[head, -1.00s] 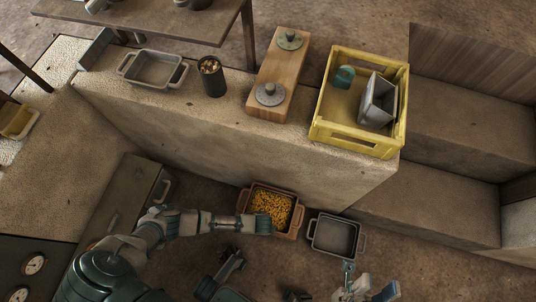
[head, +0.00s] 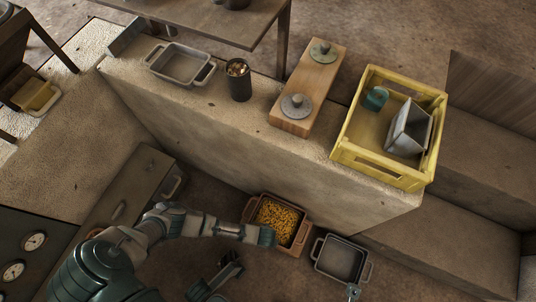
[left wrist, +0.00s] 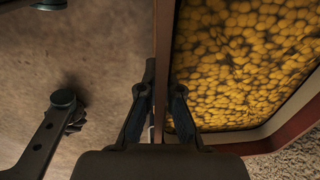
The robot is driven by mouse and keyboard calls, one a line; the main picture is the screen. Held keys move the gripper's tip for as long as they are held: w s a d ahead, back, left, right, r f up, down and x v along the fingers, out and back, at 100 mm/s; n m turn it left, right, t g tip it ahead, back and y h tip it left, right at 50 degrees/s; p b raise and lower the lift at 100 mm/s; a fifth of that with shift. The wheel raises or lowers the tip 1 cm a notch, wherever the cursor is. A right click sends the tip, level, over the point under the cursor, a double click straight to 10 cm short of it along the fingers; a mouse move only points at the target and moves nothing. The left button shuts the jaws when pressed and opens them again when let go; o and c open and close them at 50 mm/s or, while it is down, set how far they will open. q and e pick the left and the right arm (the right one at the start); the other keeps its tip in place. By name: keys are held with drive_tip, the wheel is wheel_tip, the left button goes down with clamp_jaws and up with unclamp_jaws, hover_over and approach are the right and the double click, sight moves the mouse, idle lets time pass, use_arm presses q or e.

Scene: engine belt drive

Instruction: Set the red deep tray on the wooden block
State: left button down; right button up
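The red deep tray (head: 302,234), full of small yellow pieces, is low in front of the stone ledge in the head view. Its wall (left wrist: 163,60) and yellow contents fill the right of the left wrist view. Only a small tip of what seems my right gripper (head: 353,292) shows at the bottom edge.
A grey tray (head: 320,250) is right of the red tray. On the ledge (head: 240,135) are a pale tray (head: 178,80), a dark cup (head: 240,88) of small pieces, and a yellow crate (head: 375,172) holding a grey bin and a teal part. A table (head: 215,30) stands behind.

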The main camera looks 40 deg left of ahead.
use_arm(q)
drive_tip(key=shift+w+f, duration=0.1)
drive_tip(key=shift+f, duration=0.05)
drive_tip(key=shift+d+f, duration=0.15)
drive_tip(key=shift+d, duration=0.05)
drive_tip(key=c, duration=1.2)
unclamp_jaws()
drive_tip(key=shift+c, duration=0.2)
drive_tip(key=shift+a, duration=0.1)
drive_tip(key=shift+f, duration=0.1)
